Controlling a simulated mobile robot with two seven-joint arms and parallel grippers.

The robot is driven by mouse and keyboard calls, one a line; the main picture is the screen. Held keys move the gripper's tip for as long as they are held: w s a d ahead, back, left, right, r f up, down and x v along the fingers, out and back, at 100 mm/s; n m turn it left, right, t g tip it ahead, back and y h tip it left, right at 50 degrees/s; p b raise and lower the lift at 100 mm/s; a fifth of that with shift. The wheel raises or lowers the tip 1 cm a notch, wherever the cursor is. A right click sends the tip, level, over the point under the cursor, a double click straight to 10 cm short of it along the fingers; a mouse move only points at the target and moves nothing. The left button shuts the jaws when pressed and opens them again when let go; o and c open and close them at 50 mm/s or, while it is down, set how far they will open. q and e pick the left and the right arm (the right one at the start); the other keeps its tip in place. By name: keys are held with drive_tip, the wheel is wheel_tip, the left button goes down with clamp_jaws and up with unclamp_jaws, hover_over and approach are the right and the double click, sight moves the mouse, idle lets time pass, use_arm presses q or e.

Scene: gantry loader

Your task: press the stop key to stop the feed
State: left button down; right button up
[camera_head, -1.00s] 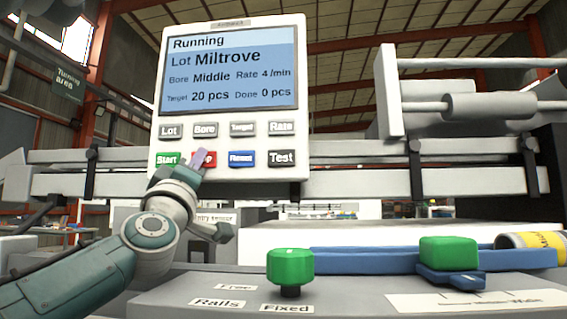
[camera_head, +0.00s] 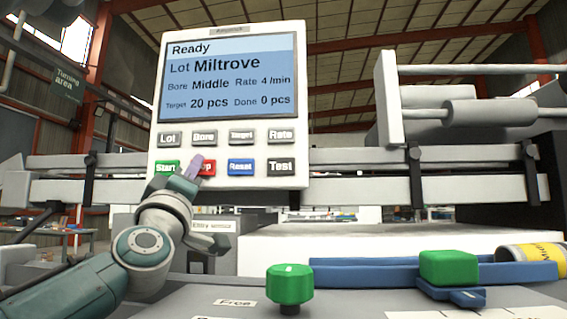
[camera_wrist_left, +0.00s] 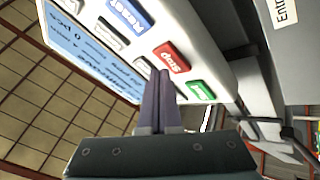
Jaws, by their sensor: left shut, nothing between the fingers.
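The control panel (camera_head: 229,180) stands upright at centre left. Its screen (camera_head: 228,79) reads "Ready", Lot Miltrove, Bore Middle, Rate 4/min, Target 20 pcs, Done 0 pcs. The red stop key (camera_head: 208,168) sits in the lower key row, between the green start key (camera_head: 166,168) and the blue reset key (camera_head: 241,167). My left gripper (camera_head: 196,164) is shut and empty, its purple fingertips in front of the stop key's left part. In the left wrist view the fingers (camera_wrist_left: 159,82) point toward the red stop key (camera_wrist_left: 172,57); I cannot tell whether they touch it. My right gripper is not in view.
A green knob (camera_head: 290,285) stands on the grey top in front, near a "Free" label. Grey rails (camera_head: 350,182) run behind the panel.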

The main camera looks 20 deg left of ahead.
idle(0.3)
use_arm(q)
drive_tip(key=s+p, duration=0.2)
drive_tip(key=s+d+p, duration=0.1)
drive_tip(key=s+p, duration=0.1)
drive_tip(key=s, duration=0.1)
drive_tip(key=shift+d+p, duration=0.1)
drive_tip(key=shift+p, duration=0.25)
idle(0.7)
